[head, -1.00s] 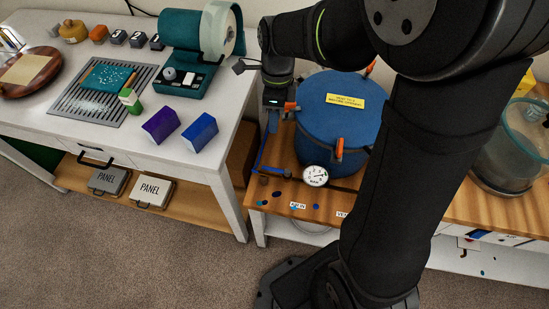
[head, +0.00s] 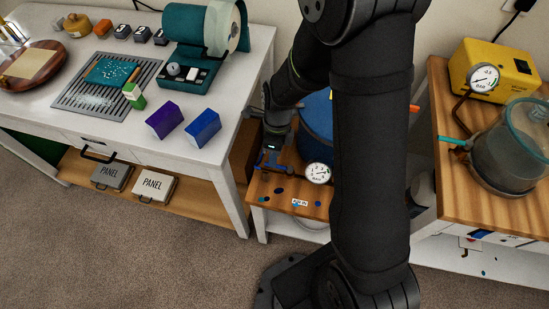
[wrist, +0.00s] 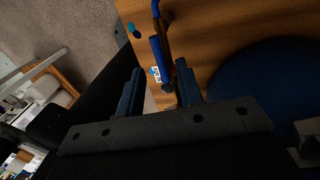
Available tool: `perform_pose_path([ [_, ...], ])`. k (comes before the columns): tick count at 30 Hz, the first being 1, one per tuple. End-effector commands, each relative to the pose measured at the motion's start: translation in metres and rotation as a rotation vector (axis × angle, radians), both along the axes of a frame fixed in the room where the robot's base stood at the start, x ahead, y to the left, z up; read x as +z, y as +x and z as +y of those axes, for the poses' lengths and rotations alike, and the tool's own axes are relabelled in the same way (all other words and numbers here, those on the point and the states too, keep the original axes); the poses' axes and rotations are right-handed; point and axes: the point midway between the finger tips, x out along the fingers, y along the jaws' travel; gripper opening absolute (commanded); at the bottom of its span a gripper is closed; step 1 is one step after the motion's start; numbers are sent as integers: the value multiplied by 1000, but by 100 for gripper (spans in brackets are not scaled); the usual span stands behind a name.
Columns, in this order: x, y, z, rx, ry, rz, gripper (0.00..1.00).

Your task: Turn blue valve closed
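The blue valve handle (wrist: 158,58) is a slim blue bar in the wrist view, next to a dark pipe fitting at the front of the wooden stand. My gripper (wrist: 158,70) is open, with its two dark blue fingers apart on either side of the handle's near end. Gaps show between the handle and the fingers. In the head view my gripper (head: 270,160) is low at the stand's left front, and it hides most of the valve. The blue pressure pot (head: 316,115) stands behind, partly hidden by my arm.
A pressure gauge (head: 318,173) is close right of my gripper. A label (head: 300,202) is on the stand front (head: 262,192). The white workbench (head: 215,160) is left. A yellow pump (head: 492,70) and clear chamber (head: 510,150) stand right.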

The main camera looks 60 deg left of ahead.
Motion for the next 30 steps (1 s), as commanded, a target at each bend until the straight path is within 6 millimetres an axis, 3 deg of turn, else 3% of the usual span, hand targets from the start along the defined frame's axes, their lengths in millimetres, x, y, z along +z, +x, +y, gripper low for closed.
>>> perform_pose_path([
  [6, -21, -3, -3, -1, -2, 1, 33],
  [17, -26, -4, -3, -1, 1, 1, 33],
  [22, -26, -4, -3, 0, 1, 1, 2],
  [30, -25, -4, -3, 2, 0, 0, 0],
])
